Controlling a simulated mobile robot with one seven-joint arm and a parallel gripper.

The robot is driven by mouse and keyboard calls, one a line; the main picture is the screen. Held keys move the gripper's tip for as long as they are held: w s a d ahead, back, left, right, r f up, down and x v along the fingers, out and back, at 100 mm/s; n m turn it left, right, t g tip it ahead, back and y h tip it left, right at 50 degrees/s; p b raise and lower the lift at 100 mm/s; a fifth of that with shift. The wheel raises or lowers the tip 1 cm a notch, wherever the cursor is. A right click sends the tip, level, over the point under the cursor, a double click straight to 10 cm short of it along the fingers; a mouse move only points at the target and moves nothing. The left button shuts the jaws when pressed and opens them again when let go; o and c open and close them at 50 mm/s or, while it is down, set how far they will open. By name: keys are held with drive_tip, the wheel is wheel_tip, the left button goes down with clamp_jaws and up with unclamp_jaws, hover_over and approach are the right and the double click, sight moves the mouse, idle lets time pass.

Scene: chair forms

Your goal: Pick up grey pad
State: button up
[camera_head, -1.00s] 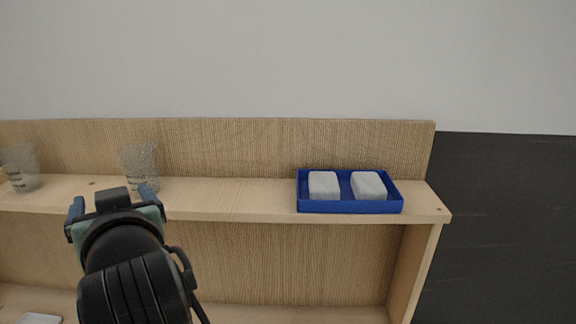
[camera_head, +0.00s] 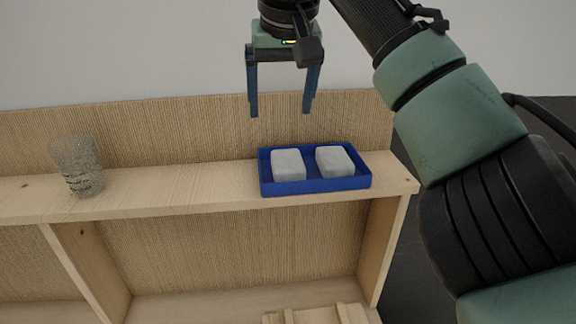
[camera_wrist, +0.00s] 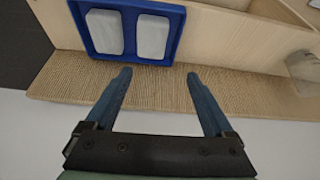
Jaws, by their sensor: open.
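Two light grey pads lie side by side in a blue tray (camera_head: 316,186) on the wooden shelf. The left pad (camera_head: 288,164) and the right pad (camera_head: 334,161) sit apart from each other inside it. My gripper (camera_head: 280,114) is open and empty, fingers pointing down, above the tray and apart from it. In the wrist view the blue tray (camera_wrist: 127,59) is at the top left with both pads, one pad (camera_wrist: 105,31) and another pad (camera_wrist: 152,36), ahead of the open fingertips (camera_wrist: 160,74).
A clear textured glass (camera_head: 78,166) stands on the shelf (camera_head: 180,197) to the left. A wooden back board (camera_head: 170,133) rises behind the tray. Wooden pieces (camera_head: 315,315) lie on the lower level. The shelf between glass and tray is clear.

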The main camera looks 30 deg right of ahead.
drive_tip(key=d, duration=0.1)
drive_tip(key=p, duration=0.3)
hover_over(287, 159)
drive_tip(key=s, duration=0.2)
drive_tip(key=shift+m, duration=0.3)
drive_tip(key=f, duration=0.6)
drive_tip(key=shift+w+a+f, duration=0.2)
drive_tip(key=shift+w+f, duration=0.05)
drive_tip(key=shift+s+a+f+p+x, duration=0.15)
drive_tip(key=shift+p+x, duration=0.25)
drive_tip(key=shift+x, duration=0.5)
drive_tip(key=shift+s+p+x, duration=0.15)
drive_tip(key=shift+p+x, duration=0.25)
drive_tip(key=shift+x, duration=0.45)
drive_tip(key=shift+s+a+f+p+x, duration=0.15)
drive_tip(key=shift+p+x, duration=0.25)
drive_tip(key=shift+x, duration=0.5)
drive_tip(key=shift+r, duration=0.15)
drive_tip(key=c, duration=1.1)
